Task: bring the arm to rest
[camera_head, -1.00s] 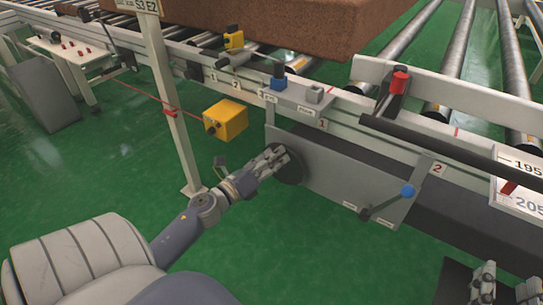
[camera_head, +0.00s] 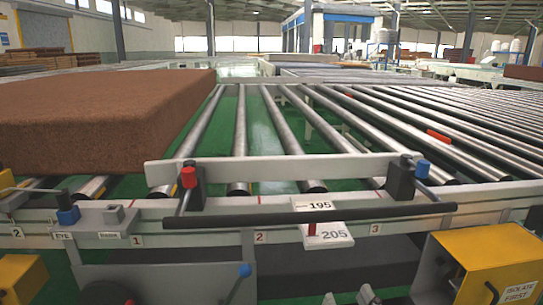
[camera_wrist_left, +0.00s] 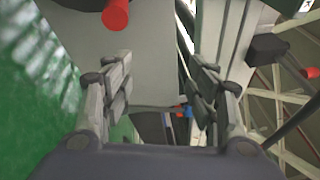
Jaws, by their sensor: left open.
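My left gripper (camera_wrist_left: 162,88) shows in the left wrist view with its two fingers apart and nothing between them. A pale grey panel-like surface (camera_wrist_left: 158,75) lies beyond the fingers, and I cannot tell how near it is. The left gripper is not clearly visible in the head view. Two grey fingertips of my right gripper (camera_head: 348,297) show at the bottom edge of the head view, with a gap between them. The rest of that gripper is cut off.
A brown mattress block (camera_head: 100,122) lies on the roller conveyor (camera_head: 288,120) at left. A dark bar (camera_head: 310,217) runs along the front rail. A yellow box (camera_head: 487,265) stands at lower right. A red cylinder (camera_wrist_left: 116,14) is near the top of the left wrist view.

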